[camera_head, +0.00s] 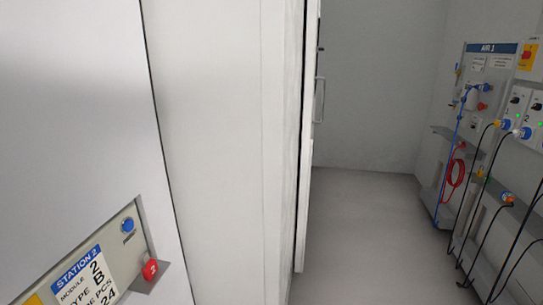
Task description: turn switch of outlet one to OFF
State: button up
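At the right edge, an outlet panel (508,128) with several small black switches is mounted on the wall. One black switch (515,100) sits near the top of its left column, and another (536,106) is at the picture's edge. The switch positions are too small to tell. Several dark cables hang from blue and white plugs (525,133). My gripper is not in this view.
A tall white cabinet (210,140) fills the left and middle. A Station 2 panel (85,270) with a red knob (150,269) is at bottom left. The AIR 1 board (488,75) with hoses hangs at right. The grey floor (365,230) between is clear.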

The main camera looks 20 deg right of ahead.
aim_at(515, 100)
jog(key=i+l+z, duration=0.1)
jog(key=i+z, duration=0.35)
jog(key=i, duration=0.15)
jog(key=i+j+z, duration=0.1)
jog(key=i+z, duration=0.35)
jog(key=i, duration=0.15)
jog(key=i+l+z, duration=0.1)
jog(key=i+z, duration=0.15)
jog(key=i, duration=1.65)
jog(key=i+l+u, duration=0.1)
jog(key=i, duration=0.35)
jog(key=l, duration=0.1)
